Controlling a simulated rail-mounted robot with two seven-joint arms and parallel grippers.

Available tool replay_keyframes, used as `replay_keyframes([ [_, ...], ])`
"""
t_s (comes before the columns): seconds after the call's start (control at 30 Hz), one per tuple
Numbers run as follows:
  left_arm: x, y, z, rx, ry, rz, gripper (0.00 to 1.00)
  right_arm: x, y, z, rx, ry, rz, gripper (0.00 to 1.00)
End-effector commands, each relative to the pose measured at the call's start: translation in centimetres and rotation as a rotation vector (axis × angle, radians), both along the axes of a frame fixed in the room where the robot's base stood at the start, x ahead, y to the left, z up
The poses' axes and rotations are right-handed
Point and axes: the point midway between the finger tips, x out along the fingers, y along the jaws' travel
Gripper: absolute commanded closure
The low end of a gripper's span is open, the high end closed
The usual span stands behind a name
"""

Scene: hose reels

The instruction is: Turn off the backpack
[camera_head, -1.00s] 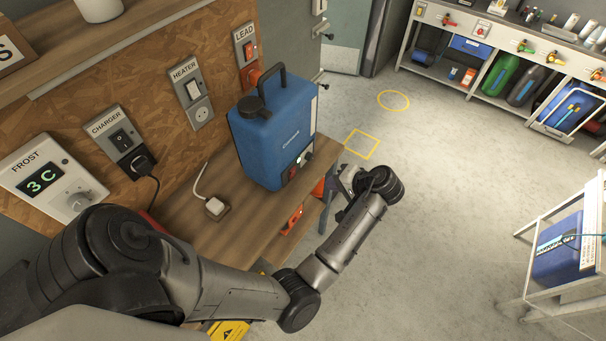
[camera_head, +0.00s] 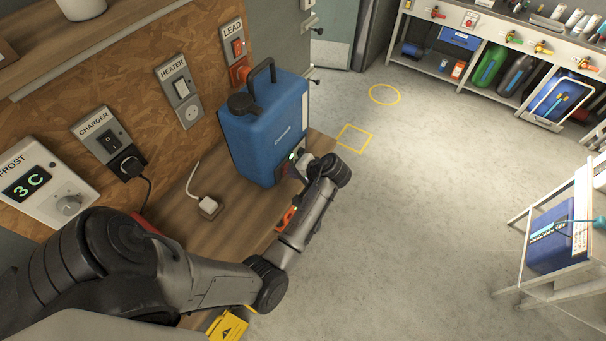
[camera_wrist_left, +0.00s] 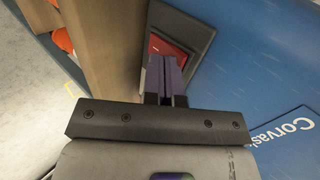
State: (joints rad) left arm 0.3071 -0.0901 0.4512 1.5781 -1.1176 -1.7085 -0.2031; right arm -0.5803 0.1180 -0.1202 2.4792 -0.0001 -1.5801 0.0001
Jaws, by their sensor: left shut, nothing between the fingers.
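The backpack is a blue tank (camera_head: 262,135) with a black cap and a black handle, standing upright on the wooden bench. Its blue side with white lettering fills the right of the left wrist view (camera_wrist_left: 265,75). A red switch (camera_wrist_left: 163,44) in a dark recessed frame shows there, partly hidden by my fingers. My left gripper (camera_head: 303,163) is at the lower front of the backpack, and its fingers are shut and empty. In the wrist view the fingertips (camera_wrist_left: 166,62) lie over the switch; I cannot tell whether they touch it. My right gripper is not in view.
The wall behind the bench carries a lead switch (camera_head: 237,47), a heater switch (camera_head: 181,88), a charger switch (camera_head: 112,136) and a frost panel (camera_head: 38,185). A white plug (camera_head: 208,205) lies on the bench (camera_head: 235,220).

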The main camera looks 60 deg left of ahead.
Motion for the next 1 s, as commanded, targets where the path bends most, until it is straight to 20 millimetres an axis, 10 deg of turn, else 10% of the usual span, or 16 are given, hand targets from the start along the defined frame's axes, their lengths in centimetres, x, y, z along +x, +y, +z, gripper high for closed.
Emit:
replay_keyframes([
  [1.0,-0.5,1.1,0.3,-0.05,-0.023,-0.001,1.0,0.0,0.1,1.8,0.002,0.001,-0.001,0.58],
])
